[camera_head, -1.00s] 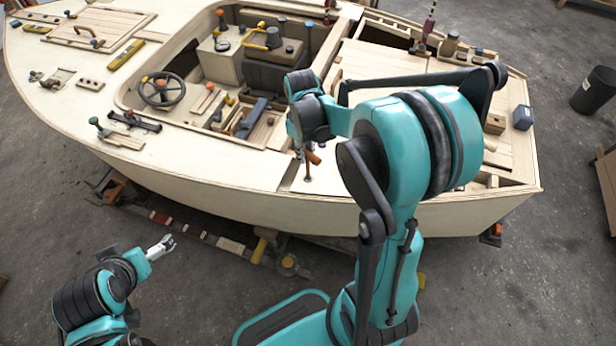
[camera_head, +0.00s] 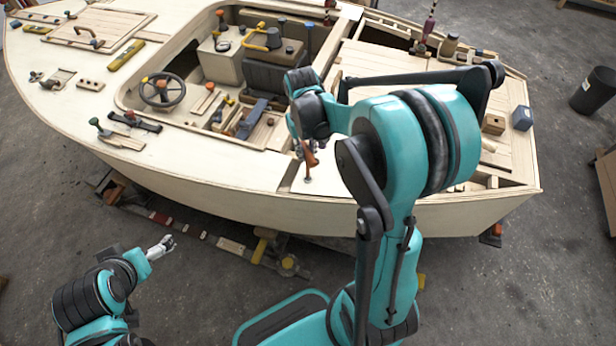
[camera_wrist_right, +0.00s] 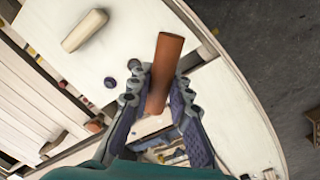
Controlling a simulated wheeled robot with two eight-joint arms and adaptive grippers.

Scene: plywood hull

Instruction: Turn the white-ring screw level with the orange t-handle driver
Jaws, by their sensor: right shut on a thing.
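The orange t-handle driver (camera_head: 310,157) stands on the near side deck of the hull, its thin shaft running down to the deck. My right gripper (camera_head: 306,146) is at its handle, partly hidden by my wrist. In the right wrist view the orange handle (camera_wrist_right: 164,72) lies between the fingers of the right gripper (camera_wrist_right: 158,88), which are shut on it. I cannot make out the white-ring screw; the driver's tip is hidden in the wrist view. My left gripper (camera_head: 161,247) hangs low over the floor, away from the hull, too small to tell open from shut.
In the wrist view a dark round knob (camera_wrist_right: 110,82) and a pale wooden handle (camera_wrist_right: 86,30) sit on the deck beside the gripper. The open cockpit with a steering wheel (camera_head: 162,89) lies to the left. A blue block (camera_head: 522,117) is on the right deck.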

